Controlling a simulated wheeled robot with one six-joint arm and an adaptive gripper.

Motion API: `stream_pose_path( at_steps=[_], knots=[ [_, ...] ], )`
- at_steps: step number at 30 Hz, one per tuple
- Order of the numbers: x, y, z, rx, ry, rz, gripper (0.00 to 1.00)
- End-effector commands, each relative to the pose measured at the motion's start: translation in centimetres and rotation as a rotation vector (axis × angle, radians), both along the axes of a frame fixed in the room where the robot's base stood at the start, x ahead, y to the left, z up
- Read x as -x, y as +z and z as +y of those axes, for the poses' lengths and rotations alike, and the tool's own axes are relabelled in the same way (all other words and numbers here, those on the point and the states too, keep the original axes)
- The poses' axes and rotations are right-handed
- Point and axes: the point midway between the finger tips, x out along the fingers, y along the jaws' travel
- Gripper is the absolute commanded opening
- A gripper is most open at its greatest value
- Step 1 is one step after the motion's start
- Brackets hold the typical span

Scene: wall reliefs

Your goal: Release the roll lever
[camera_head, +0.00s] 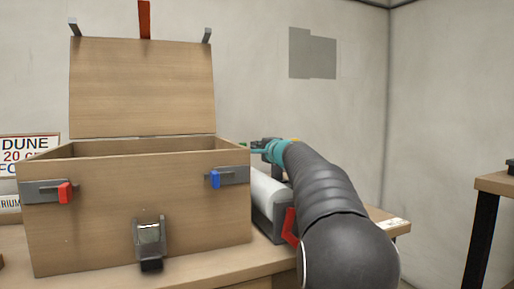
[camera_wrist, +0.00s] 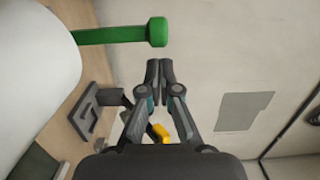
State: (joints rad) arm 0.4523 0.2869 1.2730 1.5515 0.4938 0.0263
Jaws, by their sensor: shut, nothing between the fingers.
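A white roll (camera_head: 263,188) lies in a dark holder on the table, right of the wooden box, and partly behind my arm. It fills the left of the wrist view (camera_wrist: 30,60). A green lever (camera_wrist: 110,35) with a thick rounded end sticks out beside the roll in the wrist view. A red handle (camera_head: 290,227) shows at the near end of the holder. My gripper (camera_wrist: 159,72) is shut and empty, its tips a little below the green lever's end in the wrist picture. In the head view, my gripper (camera_head: 258,147) is beyond the roll, partly hidden.
An open wooden box (camera_head: 190,225) with red and blue side latches and a front clasp stands left of the roll. Its raised lid (camera_head: 142,88) is behind. A dark grey bracket (camera_wrist: 92,108) is below the lever in the wrist view. Another table (camera_head: 495,184) stands far right.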

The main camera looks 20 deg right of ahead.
Motion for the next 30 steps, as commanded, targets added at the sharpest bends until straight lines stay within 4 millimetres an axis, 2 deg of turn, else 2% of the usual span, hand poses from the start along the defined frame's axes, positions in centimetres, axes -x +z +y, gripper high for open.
stream_pose_path(
  at_steps=[5,11,24,30],
  knots=[
    [0.1,0.1,-0.9,0.000,0.002,0.000,0.00],
    [0.2,0.3,-3.2,0.001,0.009,0.000,0.00],
    [7.9,0.3,-3.5,0.001,0.009,-0.001,0.00],
    [9.8,0.3,-3.6,0.000,0.010,0.000,0.00]
  ],
)
